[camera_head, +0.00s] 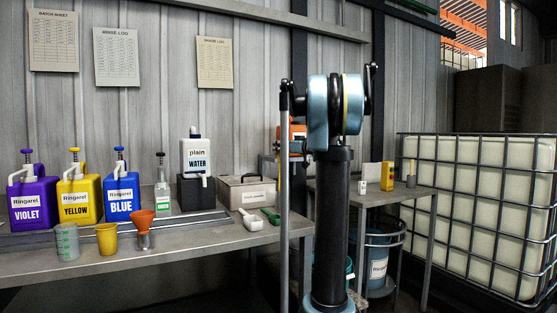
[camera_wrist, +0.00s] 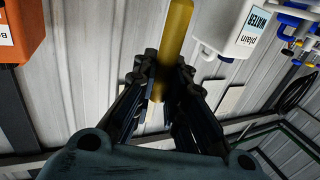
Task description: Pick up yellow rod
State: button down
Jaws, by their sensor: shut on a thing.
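My gripper (camera_wrist: 165,72) shows in the wrist view, its dark jointed fingers closed on a yellow rod (camera_wrist: 178,30). In the head view my arm stands upright right of the middle, and I cannot make out the gripper or the rod there.
A side table (camera_head: 371,195) and caged white tank (camera_head: 470,190) stand right.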

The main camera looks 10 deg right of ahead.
notch_tip(320, 180, up, 23)
jog(key=shift+r, duration=0.1)
dwell(0.3)
